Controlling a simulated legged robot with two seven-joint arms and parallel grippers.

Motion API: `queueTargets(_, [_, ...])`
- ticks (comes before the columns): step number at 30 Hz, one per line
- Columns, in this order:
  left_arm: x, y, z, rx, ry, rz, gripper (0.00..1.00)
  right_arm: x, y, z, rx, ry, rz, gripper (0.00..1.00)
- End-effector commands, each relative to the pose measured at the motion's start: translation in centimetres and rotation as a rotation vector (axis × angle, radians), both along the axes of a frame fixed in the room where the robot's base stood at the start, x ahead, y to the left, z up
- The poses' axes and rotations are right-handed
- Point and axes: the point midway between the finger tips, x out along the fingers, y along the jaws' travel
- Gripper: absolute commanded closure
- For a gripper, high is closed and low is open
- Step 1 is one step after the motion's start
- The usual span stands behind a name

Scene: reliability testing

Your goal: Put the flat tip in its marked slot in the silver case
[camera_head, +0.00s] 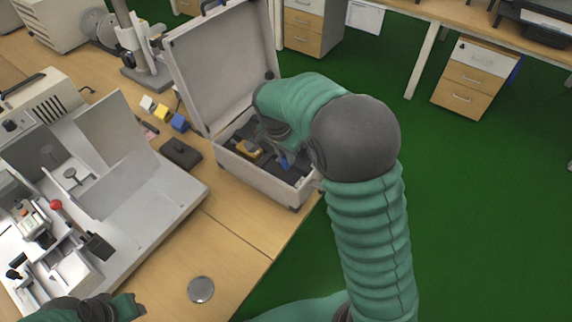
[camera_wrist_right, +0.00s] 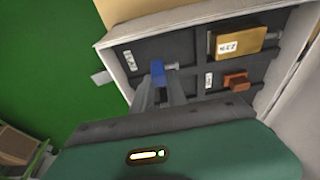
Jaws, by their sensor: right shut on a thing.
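The open silver case (camera_head: 257,182) stands on the table's right edge, its dark insert (camera_wrist_right: 185,47) divided into compartments with white labels. My right gripper (camera_wrist_right: 158,76) is shut on a small blue piece (camera_wrist_right: 157,69) with a short metal end, which I take for the flat tip. It holds the piece over the insert, near the labelled left compartment; whether it touches the insert I cannot tell. In the head view my arm partly hides the right gripper (camera_head: 286,160). Part of my left arm shows at the bottom left, its fingers not clear.
A yellow block (camera_wrist_right: 232,41) and an orange piece (camera_wrist_right: 236,80) sit in other compartments. The raised lid (camera_head: 222,65) stands behind the case. Left of it are a dark box (camera_head: 181,153), small coloured blocks (camera_head: 161,112) and a grey test rig (camera_head: 150,200). A round metal disc (camera_head: 201,289) lies in front.

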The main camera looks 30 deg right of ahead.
Motion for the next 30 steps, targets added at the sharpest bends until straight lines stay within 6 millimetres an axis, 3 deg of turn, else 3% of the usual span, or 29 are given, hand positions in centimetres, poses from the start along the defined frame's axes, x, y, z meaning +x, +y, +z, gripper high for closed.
queueTargets(1, [0.0,0.0,-0.3,0.0,0.0,0.0,0.61,-0.1,0.0,-1.3,0.001,0.005,0.0,1.0])
queueTargets(4, [0.0,0.0,-0.4,0.0,0.0,0.0,0.61,-0.1,0.0,-2.7,0.0,0.002,0.0,1.0])
queueTargets(14, [0.0,0.0,-0.5,0.0,0.0,0.0,0.61,-0.1,0.0,-3.2,0.0,0.0,0.002,1.0])
queueTargets(15, [0.0,0.0,-0.5,0.0,0.0,0.0,0.61,-0.1,0.0,-3.1,0.0,0.0,0.002,0.77])
queueTargets(19, [0.0,0.0,-0.4,0.0,0.0,0.0,0.61,0.0,0.0,-3.1,0.0,0.0,0.002,0.61])
queueTargets(30, [0.0,0.0,-0.3,0.0,0.0,0.0,0.61,0.0,0.1,-2.3,0.0,-0.002,0.002,0.61])
